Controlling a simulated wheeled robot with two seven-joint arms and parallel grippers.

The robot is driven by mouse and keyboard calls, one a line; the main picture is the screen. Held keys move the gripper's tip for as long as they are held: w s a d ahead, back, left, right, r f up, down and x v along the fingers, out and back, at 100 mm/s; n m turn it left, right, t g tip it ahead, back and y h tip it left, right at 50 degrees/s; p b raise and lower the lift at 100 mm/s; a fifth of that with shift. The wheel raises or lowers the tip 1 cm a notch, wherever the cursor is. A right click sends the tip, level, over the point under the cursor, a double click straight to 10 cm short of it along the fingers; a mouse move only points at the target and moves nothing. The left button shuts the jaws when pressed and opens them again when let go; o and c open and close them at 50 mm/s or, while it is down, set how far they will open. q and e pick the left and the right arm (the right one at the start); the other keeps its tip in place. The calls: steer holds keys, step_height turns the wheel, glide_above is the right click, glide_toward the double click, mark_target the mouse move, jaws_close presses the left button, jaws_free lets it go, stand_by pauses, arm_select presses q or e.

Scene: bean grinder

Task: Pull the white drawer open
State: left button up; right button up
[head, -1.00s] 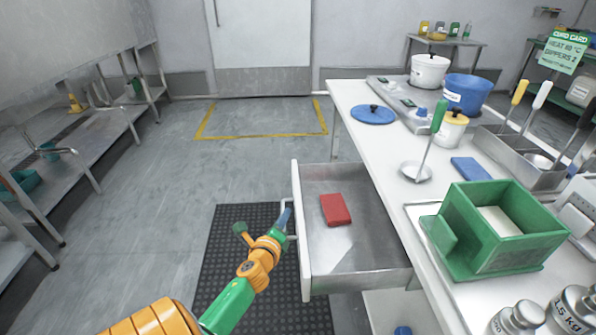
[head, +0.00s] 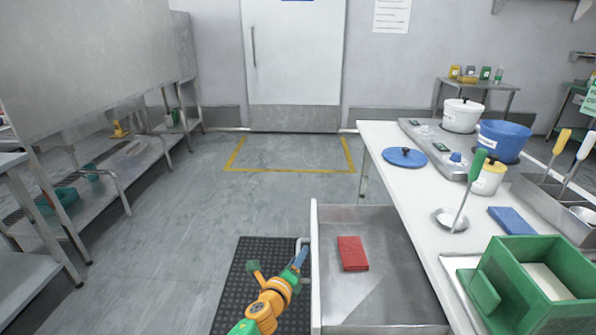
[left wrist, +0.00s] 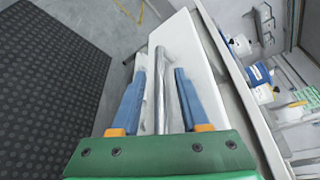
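The white drawer (head: 316,275) stands pulled well out from under the counter, and its metal inside is exposed. A red block (head: 352,253) lies in it. The drawer's bar handle (head: 303,243) is on its outer face; it also shows in the left wrist view (left wrist: 160,95). My left gripper (head: 301,257) is at the handle. In the left wrist view, its two blue fingers (left wrist: 160,75) stand on either side of the bar, with gaps visible between bar and fingers, so it looks open around it. My right gripper is in neither view.
The counter (head: 410,215) holds a blue lid (head: 404,157), a ladle (head: 452,218), a green box (head: 530,285) and pots. A black mat (head: 237,285) lies on the floor beside the drawer. The floor ahead is free; metal shelving (head: 110,165) stands left.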

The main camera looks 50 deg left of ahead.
arm_select(q)
steer(key=v, duration=0.7)
steer(key=shift+p, duration=0.45)
steer(key=shift+s, duration=0.1)
